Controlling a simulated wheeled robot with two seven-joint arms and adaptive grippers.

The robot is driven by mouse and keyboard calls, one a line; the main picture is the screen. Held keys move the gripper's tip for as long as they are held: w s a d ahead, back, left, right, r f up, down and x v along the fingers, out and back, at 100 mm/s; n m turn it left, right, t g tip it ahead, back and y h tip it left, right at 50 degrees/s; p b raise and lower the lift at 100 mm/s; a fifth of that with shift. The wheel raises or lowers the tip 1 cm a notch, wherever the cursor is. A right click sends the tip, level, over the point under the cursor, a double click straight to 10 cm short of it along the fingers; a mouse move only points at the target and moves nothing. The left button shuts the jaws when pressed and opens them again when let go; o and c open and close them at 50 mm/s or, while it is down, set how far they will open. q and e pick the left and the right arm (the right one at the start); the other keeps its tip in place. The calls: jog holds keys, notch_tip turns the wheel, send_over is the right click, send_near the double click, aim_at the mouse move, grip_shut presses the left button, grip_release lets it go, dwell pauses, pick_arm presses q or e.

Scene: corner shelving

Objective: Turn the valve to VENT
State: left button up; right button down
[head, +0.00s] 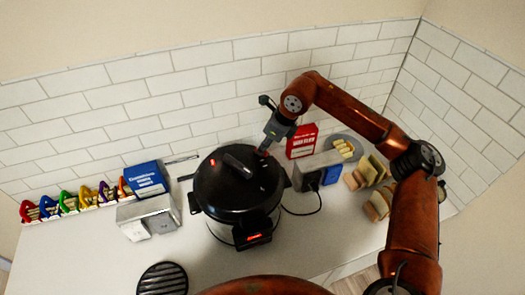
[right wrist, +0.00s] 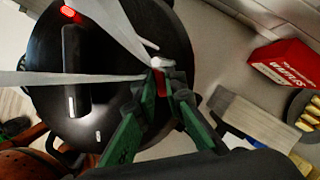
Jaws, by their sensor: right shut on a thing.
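A black pressure cooker (head: 225,185) stands on the counter, its lid on and a dark bar handle (head: 240,165) across the lid. A small valve with a red body and a pale top (right wrist: 160,82) sits near the lid's edge. My right gripper (right wrist: 160,98) reaches down to it, its green fingers shut around the valve. In the head view this gripper (head: 265,148) hides most of the valve. Pale streaks (right wrist: 45,78) fan out from the valve across the lid; I cannot tell what they are. Any VENT marking is unreadable. My left gripper is out of view.
A red box (head: 302,141), a grey toaster (head: 318,168) with a cord and bread slices (head: 371,170) stand right of the cooker. A blue box (head: 147,178) and a silver appliance (head: 148,217) stand left. The tiled wall is behind.

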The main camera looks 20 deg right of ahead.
jog(key=shift+w+d+n, duration=0.1)
jog(key=shift+w+n, duration=0.05)
jog(key=shift+n, duration=0.45)
jog(key=c, duration=2)
grip_release()
jog(key=v, duration=1.2)
jog(key=shift+w+d, duration=0.2)
jog(key=shift+w, duration=0.1)
